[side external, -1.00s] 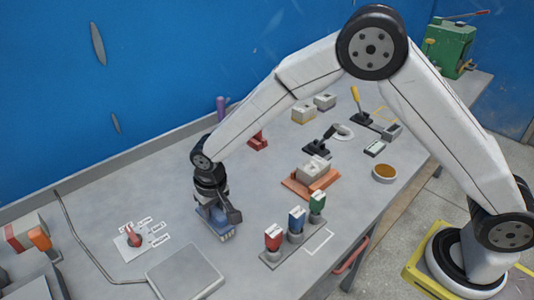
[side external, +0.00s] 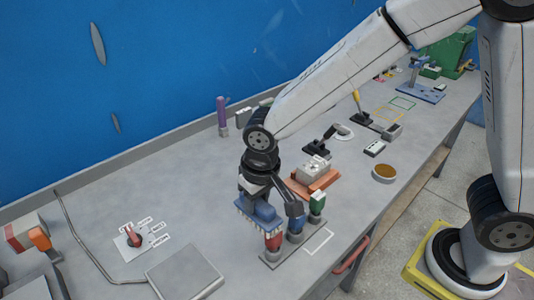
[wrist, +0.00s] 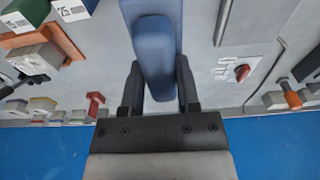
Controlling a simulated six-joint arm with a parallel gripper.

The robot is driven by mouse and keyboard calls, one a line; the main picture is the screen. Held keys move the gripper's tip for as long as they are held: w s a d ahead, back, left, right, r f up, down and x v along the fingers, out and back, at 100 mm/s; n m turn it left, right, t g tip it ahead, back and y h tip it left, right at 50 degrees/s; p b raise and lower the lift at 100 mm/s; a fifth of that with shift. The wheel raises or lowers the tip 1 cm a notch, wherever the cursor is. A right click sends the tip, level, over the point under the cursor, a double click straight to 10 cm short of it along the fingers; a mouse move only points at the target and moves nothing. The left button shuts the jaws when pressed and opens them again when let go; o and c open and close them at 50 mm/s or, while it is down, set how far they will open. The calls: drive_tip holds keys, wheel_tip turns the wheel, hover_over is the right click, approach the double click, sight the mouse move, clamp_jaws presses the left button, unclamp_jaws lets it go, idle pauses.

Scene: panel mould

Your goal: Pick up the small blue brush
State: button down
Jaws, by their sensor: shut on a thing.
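The blue brush (side external: 257,212) is held in my gripper (side external: 268,203), above the bench, with its pale bristles facing down. In the side external view it overlaps the red item in the rack, partly covering it. In the wrist view the brush's blue handle (wrist: 155,45) lies between the two dark fingers of my gripper (wrist: 160,82). The handle hides part of the wider blue body behind it. The lower brush end is not clear in the wrist view.
A grey rack (side external: 272,258) with red, blue and green items stands just below and right of the brush. An orange block with a pale top (side external: 315,172) lies behind it. A flat grey plate (side external: 185,275) and a red-handled switch plate (side external: 133,240) lie to the left.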

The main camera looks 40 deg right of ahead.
drive_tip(key=shift+s+d+r, duration=0.15)
drive_tip(key=shift+s+r, duration=0.05)
drive_tip(key=shift+s, duration=0.25)
drive_tip(key=shift+s+d+r, duration=0.1)
drive_tip(key=shift+s+r, duration=0.1)
drive_tip(key=shift+s, duration=0.2)
drive_tip(key=c, duration=1)
unclamp_jaws()
clamp_jaws()
drive_tip(key=w+d, duration=0.4)
drive_tip(key=d, duration=0.7)
drive_tip(key=w+d+r, duration=0.1)
drive_tip(key=w+d, duration=0.4)
drive_tip(key=d, duration=0.7)
drive_tip(key=shift+d+r, duration=0.15)
drive_tip(key=shift+d, duration=0.1)
